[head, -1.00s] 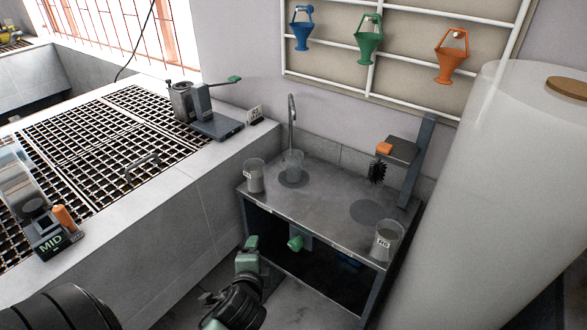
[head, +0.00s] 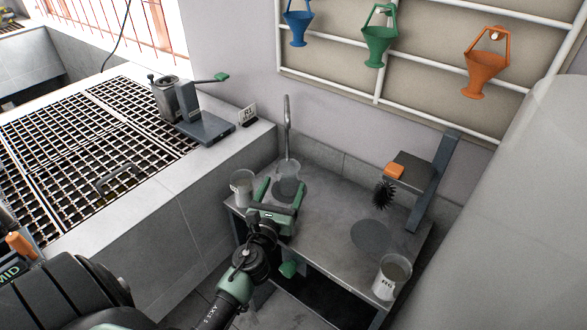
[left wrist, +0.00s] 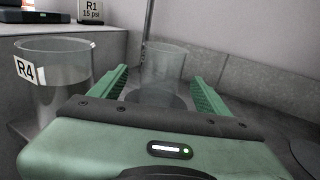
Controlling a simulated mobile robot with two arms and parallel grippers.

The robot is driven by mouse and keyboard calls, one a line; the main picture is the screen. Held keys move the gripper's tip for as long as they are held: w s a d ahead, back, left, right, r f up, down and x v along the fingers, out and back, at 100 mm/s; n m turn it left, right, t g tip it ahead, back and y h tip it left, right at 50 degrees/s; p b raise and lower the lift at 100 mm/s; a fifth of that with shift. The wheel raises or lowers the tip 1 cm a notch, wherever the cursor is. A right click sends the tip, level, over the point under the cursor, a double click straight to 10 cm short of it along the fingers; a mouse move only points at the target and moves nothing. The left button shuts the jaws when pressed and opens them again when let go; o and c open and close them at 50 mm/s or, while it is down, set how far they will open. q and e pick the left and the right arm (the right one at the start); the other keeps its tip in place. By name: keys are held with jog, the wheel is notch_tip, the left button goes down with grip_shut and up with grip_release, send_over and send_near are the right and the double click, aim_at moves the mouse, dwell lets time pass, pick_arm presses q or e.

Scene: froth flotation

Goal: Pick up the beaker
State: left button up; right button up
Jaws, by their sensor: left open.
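A clear glass beaker (head: 289,171) stands upright on a dark round spot at the back of the grey table, below a thin spout. It also shows in the left wrist view (left wrist: 163,66). My left gripper (head: 281,188) is open, with its green fingers pointing at the beaker. In the left wrist view the beaker shows between the two fingers (left wrist: 160,84), with a gap on each side. I cannot tell how far the fingertips reach along it. A beaker labelled R4 (left wrist: 62,95) stands left of the gripper. My right gripper is not in view.
Another labelled beaker (head: 391,280) stands at the table's right front corner. A stand with a black brush (head: 384,194) rises at the table's right. The spout (head: 287,125) is behind the clear beaker. The middle of the table (head: 330,220) is clear.

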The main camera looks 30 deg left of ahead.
aim_at(291, 169)
pick_arm(q)
jog(key=shift+w, duration=0.25)
jog(key=x, duration=0.3)
jog(key=shift+w+a+r, duration=0.1)
jog(key=shift+r, duration=0.05)
jog(key=x, duration=0.3)
jog(key=shift+w, duration=0.4)
jog(key=shift+w+a+f, duration=0.1)
jog(key=shift+w+f, duration=0.1)
jog(key=shift+w, duration=0.05)
jog(key=c, duration=1.6)
jog(key=shift+c, duration=0.2)
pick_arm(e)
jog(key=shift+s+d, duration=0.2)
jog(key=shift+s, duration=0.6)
